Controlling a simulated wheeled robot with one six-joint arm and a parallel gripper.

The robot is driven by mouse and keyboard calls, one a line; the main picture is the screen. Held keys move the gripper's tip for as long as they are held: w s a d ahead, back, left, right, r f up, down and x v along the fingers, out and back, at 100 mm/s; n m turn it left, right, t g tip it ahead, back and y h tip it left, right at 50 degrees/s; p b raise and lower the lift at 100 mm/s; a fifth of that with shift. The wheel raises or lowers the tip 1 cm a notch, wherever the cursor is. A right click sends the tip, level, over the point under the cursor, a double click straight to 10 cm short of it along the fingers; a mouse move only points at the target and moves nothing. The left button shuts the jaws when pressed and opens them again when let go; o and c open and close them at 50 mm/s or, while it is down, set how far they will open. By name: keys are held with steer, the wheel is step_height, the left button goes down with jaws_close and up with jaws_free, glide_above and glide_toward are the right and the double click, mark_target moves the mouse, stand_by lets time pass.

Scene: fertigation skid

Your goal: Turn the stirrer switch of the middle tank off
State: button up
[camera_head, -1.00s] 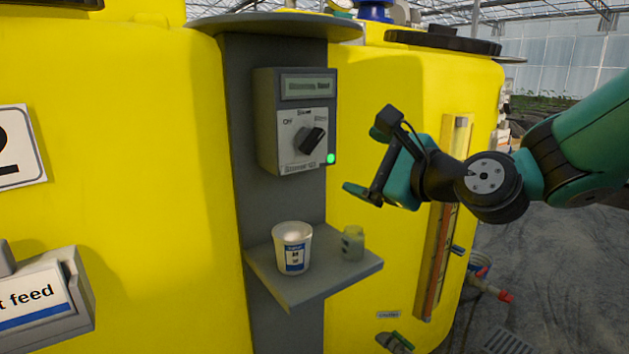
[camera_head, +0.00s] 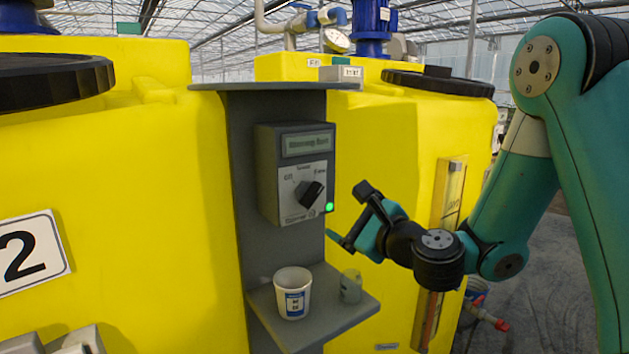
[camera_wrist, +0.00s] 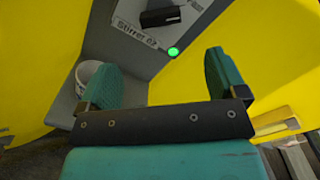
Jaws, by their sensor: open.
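The stirrer switch box (camera_head: 268,176) is grey and fixed to a dark grey post between two yellow tanks. Its black rotary knob (camera_head: 310,194) sits tilted on a pale plate, and a green light (camera_head: 329,207) glows at its lower right. The knob (camera_wrist: 160,17) is at the top of the wrist view, above the label "Stirrer" and the green light (camera_wrist: 173,52). The tank at the left (camera_head: 150,190) carries a "2" sign (camera_head: 30,257). My gripper (camera_head: 347,214) is open and empty, to the right of the box and apart from the knob. Its fingers (camera_wrist: 172,80) are spread wide.
A small grey shelf (camera_head: 335,318) below the box holds a white cup (camera_head: 293,291) and a greenish jar (camera_head: 350,286). The right yellow tank (camera_head: 385,150) stands close behind my gripper, with a level gauge (camera_head: 447,205) on it.

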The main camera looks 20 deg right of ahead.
mark_target(315, 197)
steer(key=p+x, duration=0.8)
steer(key=x, duration=0.2)
steer(key=shift+w+r, duration=0.15)
steer(key=shift+w, duration=0.05)
steer(key=shift+w+a+f+p, duration=0.1)
steer(key=shift+w+a+p, duration=0.05)
steer(key=shift+w, duration=0.2)
steer(key=shift+w+a+f+p, duration=0.1)
steer(key=shift+w+f+p, duration=0.05)
steer(key=shift+w, duration=0.2)
steer(key=shift+c, duration=0.2)
steer(key=c, duration=0.9)
